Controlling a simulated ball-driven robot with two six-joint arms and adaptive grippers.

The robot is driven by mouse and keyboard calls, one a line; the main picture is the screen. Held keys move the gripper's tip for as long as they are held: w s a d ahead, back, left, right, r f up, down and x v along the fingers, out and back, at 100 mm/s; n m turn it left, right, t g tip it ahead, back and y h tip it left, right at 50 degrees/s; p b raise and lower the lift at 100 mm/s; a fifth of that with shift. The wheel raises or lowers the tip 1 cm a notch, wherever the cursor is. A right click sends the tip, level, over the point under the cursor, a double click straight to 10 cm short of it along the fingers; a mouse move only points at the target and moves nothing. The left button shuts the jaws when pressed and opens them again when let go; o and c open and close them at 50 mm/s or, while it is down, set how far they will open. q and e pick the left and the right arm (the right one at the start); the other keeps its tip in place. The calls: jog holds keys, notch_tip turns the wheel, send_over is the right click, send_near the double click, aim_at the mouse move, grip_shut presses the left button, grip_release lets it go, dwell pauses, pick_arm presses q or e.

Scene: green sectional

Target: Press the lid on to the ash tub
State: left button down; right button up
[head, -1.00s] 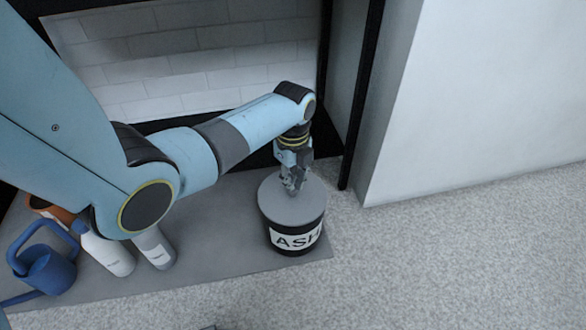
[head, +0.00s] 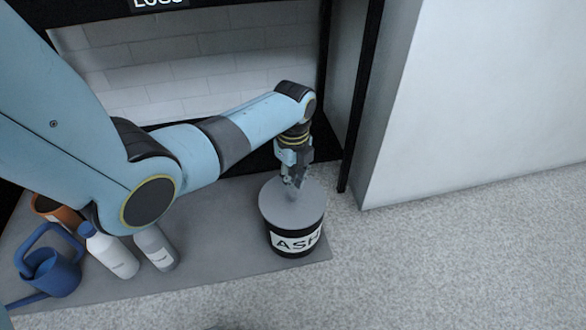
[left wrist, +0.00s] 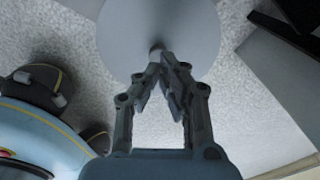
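The ash tub (head: 296,240) is black with a white ASH label and stands on the grey hearth slab near its right corner. A round grey lid (head: 277,206) lies level over its top; I cannot tell how tightly it sits. The lid (left wrist: 120,45) also fills the top of the left wrist view, with a small knob (left wrist: 156,50) at its middle. My left gripper (head: 297,185) points down above the lid. Its fingertips (left wrist: 164,60) come together beside the knob, with nothing visible between them; contact is unclear. My right gripper is not in view.
A blue watering can (head: 50,270), two white-and-grey bottles (head: 112,252) and an orange-brown pot (head: 58,210) stand at the left of the slab. The fireplace post (head: 360,100) and white wall (head: 480,90) are behind and right. Carpet (head: 450,260) at right is clear.

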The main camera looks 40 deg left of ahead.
aim_at(293, 192)
pick_arm(q)
jog(key=shift+f+b, duration=0.75)
jog(key=shift+f, duration=0.65)
dwell(0.4)
jog(key=shift+s+f, duration=0.1)
jog(key=shift+f, duration=0.1)
dwell(0.6)
jog(key=shift+r+p, duration=1.5)
jog(key=shift+r, duration=0.1)
